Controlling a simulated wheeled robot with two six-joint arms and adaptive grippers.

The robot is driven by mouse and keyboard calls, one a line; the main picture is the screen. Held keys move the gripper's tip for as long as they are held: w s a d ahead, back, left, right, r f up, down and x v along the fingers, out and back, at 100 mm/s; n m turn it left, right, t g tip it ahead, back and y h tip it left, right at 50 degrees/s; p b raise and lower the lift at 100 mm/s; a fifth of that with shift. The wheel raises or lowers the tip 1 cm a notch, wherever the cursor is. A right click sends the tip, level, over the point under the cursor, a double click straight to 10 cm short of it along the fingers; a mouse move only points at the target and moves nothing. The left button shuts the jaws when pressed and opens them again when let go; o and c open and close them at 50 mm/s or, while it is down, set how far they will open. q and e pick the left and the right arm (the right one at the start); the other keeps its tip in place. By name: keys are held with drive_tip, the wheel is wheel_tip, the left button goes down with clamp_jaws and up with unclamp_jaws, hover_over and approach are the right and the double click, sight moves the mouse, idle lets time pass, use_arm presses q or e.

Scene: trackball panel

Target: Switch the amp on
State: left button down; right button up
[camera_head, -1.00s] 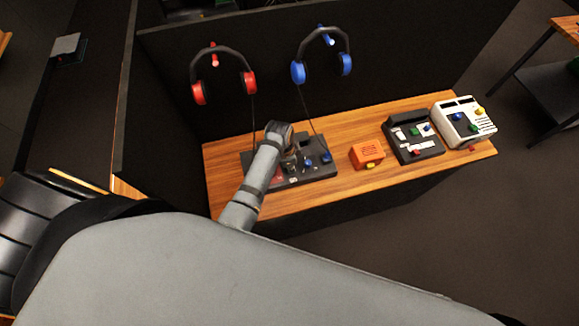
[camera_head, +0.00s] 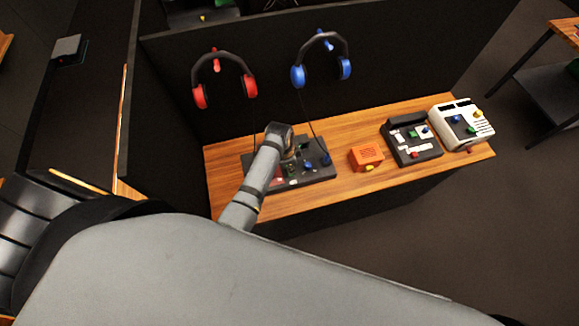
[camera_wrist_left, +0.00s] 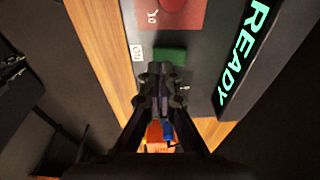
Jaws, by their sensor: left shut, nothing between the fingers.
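A dark panel (camera_head: 319,173) lies on the wooden counter under two hanging headsets, and I take it for the amp. In the left wrist view it has a green button (camera_wrist_left: 170,55) beside a white ON label (camera_wrist_left: 137,53). A red patch with a round red control (camera_wrist_left: 172,4) is at the top, and a strip with lit green READY text (camera_wrist_left: 240,55) is at the right. My left gripper (camera_wrist_left: 163,74) is shut and empty, its tips close to the green button; I cannot tell if they touch. In the head view my left gripper (camera_head: 291,153) is over the panel, partly hidden by its wrist.
Red headphones (camera_head: 225,78) and blue headphones (camera_head: 321,62) hang on the dark partition, with cords down to the panel. An orange box (camera_head: 366,156), a black device (camera_head: 415,145) and a white device (camera_head: 462,124) stand to the right. The counter's front strip (camera_head: 310,195) is clear.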

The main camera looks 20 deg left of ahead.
use_arm(q)
drive_tip(key=shift+r, duration=2.55)
use_arm(e)
drive_tip(key=shift+a+r, duration=0.1)
drive_tip(key=shift+r, duration=0.1)
